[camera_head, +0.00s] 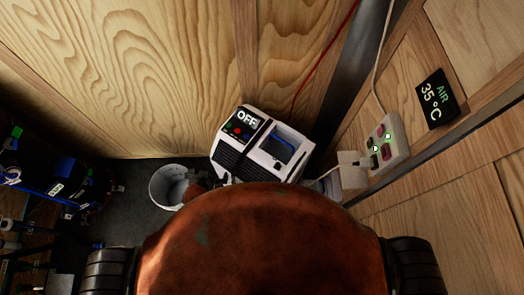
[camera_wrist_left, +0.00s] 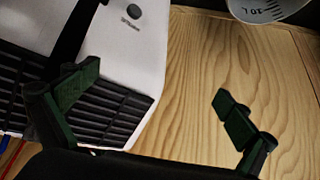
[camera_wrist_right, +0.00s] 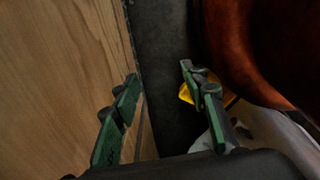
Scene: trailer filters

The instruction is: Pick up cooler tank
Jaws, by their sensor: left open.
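The white cooler (camera_head: 234,165) stands against the wooden wall, with a panel reading "OFF" and dark vents. A blue part, seemingly its tank (camera_head: 280,149), shows in a dark recess on the cooler's right side. In the left wrist view the cooler's white casing (camera_wrist_left: 130,50) and black vents fill the left side. My left gripper (camera_wrist_left: 155,90) is open and empty beside the cooler; the tank cannot be made out there. My right gripper (camera_wrist_right: 160,78) has its fingers apart with nothing held, near a wooden panel and away from the cooler.
A white bucket (camera_head: 168,187) stands on the floor left of the cooler. A power strip (camera_head: 386,143) with a plug and cable is on the right wall, below an "AIR 35 °C" display (camera_head: 437,98). Dark clutter fills the left edge. A yellow thing (camera_wrist_right: 185,94) shows behind my right finger.

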